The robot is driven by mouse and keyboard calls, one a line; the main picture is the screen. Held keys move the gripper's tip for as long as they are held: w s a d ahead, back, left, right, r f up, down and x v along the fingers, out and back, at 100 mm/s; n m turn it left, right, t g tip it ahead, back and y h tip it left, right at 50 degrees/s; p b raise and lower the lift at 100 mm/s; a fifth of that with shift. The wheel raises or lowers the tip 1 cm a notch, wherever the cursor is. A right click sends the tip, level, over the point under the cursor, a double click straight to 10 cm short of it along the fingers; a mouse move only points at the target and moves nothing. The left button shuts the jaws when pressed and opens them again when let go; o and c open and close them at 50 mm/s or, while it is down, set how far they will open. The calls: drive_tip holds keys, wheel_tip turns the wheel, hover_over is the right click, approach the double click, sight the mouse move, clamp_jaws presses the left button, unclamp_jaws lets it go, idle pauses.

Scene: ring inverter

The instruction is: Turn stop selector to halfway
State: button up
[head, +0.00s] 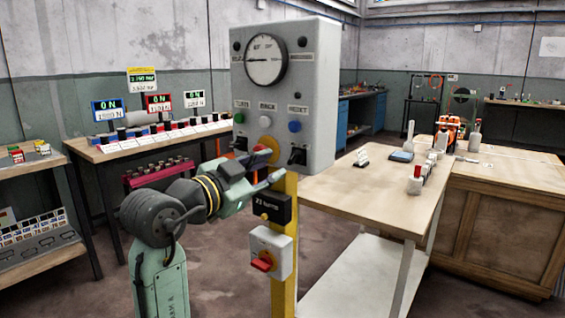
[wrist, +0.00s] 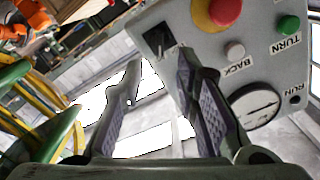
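No label reading "stop" is legible. A grey control box (head: 318,95) on a yellow post carries a round dial (head: 266,60) and two black switches near its lower corners. The right black switch (head: 297,156) also shows in the wrist view (wrist: 158,40), just beyond the fingertips; its exact angle is unclear. My gripper (head: 272,180) is low in front of the box. In the wrist view (wrist: 158,75) its fingers are apart with nothing between them. Contact with the switch cannot be told.
A red mushroom button (wrist: 217,10) on yellow sits beside the switch. White (head: 265,121), green (head: 239,118) and blue (head: 295,126) buttons are above. A "turns" display (head: 272,206) and a red-handled switch box (head: 270,252) are lower on the post. A wooden table (head: 375,192) stands right.

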drive_tip(key=v, duration=0.4)
